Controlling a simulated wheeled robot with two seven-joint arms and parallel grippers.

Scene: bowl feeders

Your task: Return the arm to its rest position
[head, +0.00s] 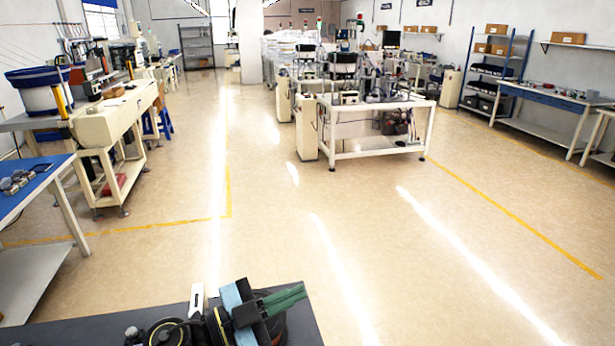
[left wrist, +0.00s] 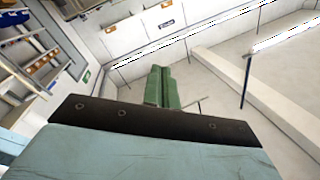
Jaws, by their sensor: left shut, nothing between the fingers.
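My left gripper (head: 286,299) shows at the bottom of the head view, with green fingers pointing right over the dark surface of my own base. The fingers are together and hold nothing. In the left wrist view the green fingers (left wrist: 160,88) lie side by side, pointing up in the picture toward a wall and ceiling area, with no object near them. My right gripper is in neither view.
A blue-topped table (head: 40,176) with small metal parts stands at the left. Behind it is a cream feeder machine (head: 108,122). A white workbench (head: 375,144) with equipment stands at centre back. The floor (head: 330,220) ahead is clear.

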